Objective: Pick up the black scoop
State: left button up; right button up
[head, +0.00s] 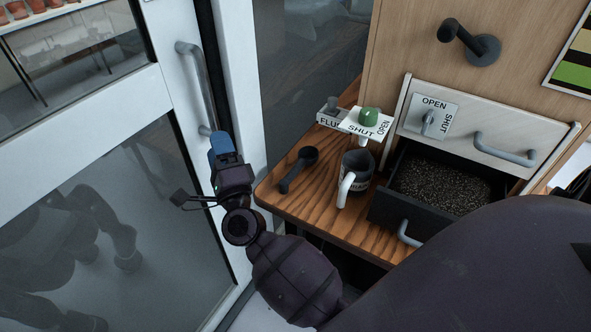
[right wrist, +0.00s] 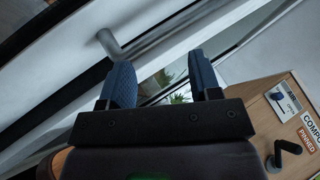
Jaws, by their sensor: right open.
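The black scoop (head: 298,168) lies on the wooden counter (head: 325,222), near its left side, with its bowl toward the back and its handle toward the front left. My right gripper (head: 222,143) is to the left of the scoop and apart from it, in front of the white-framed glass door. In the right wrist view, its two blue fingers (right wrist: 162,78) stand apart with nothing between them. The scoop does not show in the right wrist view. My left gripper is not in view.
A dark mug (head: 358,166) with a white handle stands right of the scoop. An open drawer (head: 381,208) of dark granules is further right. The door's grey handle (head: 193,85) is close to my right gripper.

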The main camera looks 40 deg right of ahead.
jog(key=d+f+m+g+h+b, duration=0.1)
jog(key=d+f+m+g+h, duration=0.45)
jog(key=m, duration=0.95)
jog(key=m+g+h, duration=0.2)
jog(key=m+g, duration=0.9)
jog(key=m, duration=0.2)
send_near(285, 182)
jog(key=x, duration=0.2)
jog(key=shift+y, duration=0.25)
jog(key=x, duration=0.4)
jog(key=shift+w+d+f, duration=0.15)
jog(key=shift+w+f, duration=0.1)
jog(key=shift+w, duration=0.05)
jog(key=shift+w+d+f, duration=0.15)
jog(key=shift+w+d, duration=0.05)
jog(key=shift+d, duration=0.4)
jog(key=shift+r+x, duration=0.2)
jog(key=shift+x, duration=2)
jog(key=shift+s+d, duration=0.1)
jog(key=shift+c, duration=0.4)
